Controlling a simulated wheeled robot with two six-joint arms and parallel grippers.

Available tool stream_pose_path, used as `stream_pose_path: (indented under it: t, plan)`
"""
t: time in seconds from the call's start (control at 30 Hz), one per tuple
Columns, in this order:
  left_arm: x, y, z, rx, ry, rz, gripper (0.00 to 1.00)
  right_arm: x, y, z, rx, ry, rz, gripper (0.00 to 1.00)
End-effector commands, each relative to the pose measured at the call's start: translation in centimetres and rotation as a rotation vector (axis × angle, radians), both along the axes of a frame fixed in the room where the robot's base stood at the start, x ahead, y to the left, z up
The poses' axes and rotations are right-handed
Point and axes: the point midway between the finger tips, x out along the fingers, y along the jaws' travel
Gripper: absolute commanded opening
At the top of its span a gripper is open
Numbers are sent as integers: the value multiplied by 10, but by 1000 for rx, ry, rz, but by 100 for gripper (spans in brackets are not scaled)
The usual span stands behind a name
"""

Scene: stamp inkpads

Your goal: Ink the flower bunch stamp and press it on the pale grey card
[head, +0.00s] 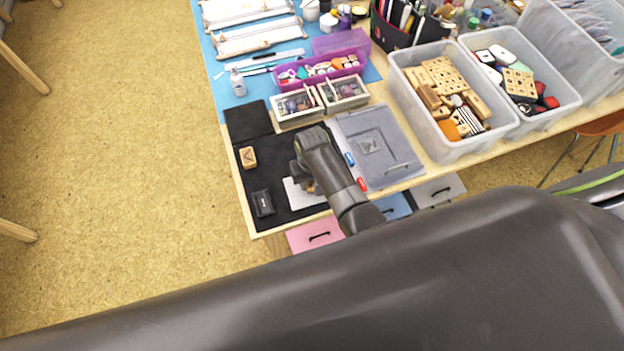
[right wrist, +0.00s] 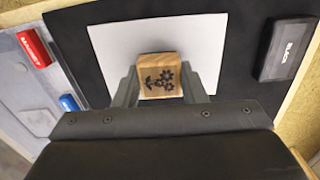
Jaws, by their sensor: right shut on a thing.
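The flower bunch stamp (right wrist: 159,76) is a wooden block with a dark flower picture on its top. In the right wrist view my right gripper (right wrist: 160,86) is shut on it, one finger on each side. The stamp is over the pale card (right wrist: 108,45), inside its outline; I cannot tell whether it touches. In the head view my right gripper (head: 303,176) hides the stamp and part of the card (head: 297,199). A closed-looking black inkpad (head: 263,203) lies left of the card; it also shows in the right wrist view (right wrist: 288,50). My left gripper is out of view.
The card and inkpad lie on a black mat (head: 274,160). Another wooden stamp (head: 247,157) stands near its left edge. A grey case (head: 377,130) with red and blue pieces lies to the right. Bins of stamps (head: 453,145) stand farther right.

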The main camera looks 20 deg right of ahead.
Motion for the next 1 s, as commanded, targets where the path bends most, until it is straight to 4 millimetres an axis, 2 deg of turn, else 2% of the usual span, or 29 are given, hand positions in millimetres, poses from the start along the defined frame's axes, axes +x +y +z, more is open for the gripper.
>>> stream_pose_path:
  t: [1.0]
  plan:
    - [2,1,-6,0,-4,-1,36,0,0,-10,0,0,0,21]
